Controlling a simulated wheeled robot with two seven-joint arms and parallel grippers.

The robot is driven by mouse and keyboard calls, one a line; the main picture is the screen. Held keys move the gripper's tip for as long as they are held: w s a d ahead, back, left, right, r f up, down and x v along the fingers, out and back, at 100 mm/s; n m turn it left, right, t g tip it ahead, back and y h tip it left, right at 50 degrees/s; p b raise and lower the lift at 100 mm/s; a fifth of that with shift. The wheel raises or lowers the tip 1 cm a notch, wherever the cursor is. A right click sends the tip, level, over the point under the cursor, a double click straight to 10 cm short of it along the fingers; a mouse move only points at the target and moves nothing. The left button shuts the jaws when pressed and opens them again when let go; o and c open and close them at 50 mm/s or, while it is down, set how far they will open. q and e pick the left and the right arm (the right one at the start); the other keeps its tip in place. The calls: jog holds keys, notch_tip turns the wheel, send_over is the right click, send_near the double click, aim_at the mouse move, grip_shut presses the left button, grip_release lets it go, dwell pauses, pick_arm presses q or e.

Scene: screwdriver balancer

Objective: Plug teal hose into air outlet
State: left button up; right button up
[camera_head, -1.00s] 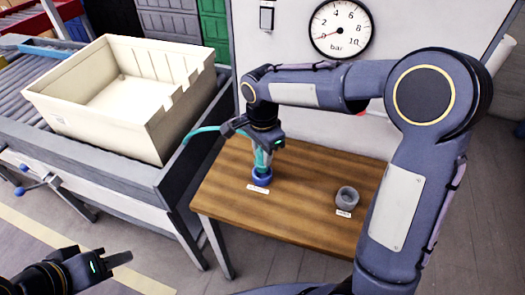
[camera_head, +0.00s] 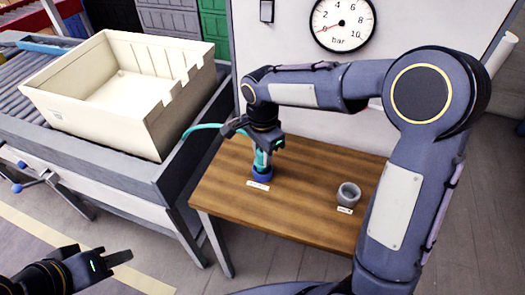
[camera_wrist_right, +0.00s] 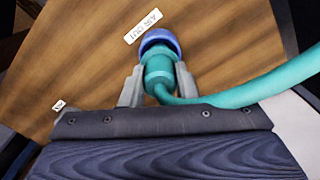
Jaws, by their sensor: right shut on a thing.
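The teal hose (camera_head: 203,127) runs from my right gripper off to the left in the head view; its teal end (camera_wrist_right: 159,70) shows in the right wrist view. My right gripper (camera_head: 262,150) is shut on that end, with a finger on each side. The blue air outlet (camera_head: 262,174) stands on the wooden table under the hose end, behind a white label (camera_head: 258,186). In the right wrist view the hose end meets the blue ring (camera_wrist_right: 159,40); how deep it sits is hidden. My left gripper (camera_head: 120,263) is at the lower left, away from the table; its fingers look close together.
A grey ring-shaped fitting (camera_head: 348,194) stands on the right of the wooden table (camera_head: 300,215). A cream crate (camera_head: 120,85) sits on the conveyor at left. A pressure gauge (camera_head: 342,24) hangs on the wall behind.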

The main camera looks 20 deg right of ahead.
jog(key=shift+f+b, duration=0.75)
jog(key=shift+f, duration=0.35)
jog(key=o, duration=1.1)
jog(key=shift+r, duration=0.15)
notch_tip(320, 180, up, 7)
jog(key=shift+r+p, duration=0.2)
jog(key=shift+p, duration=0.2)
jog(key=shift+r, duration=0.1)
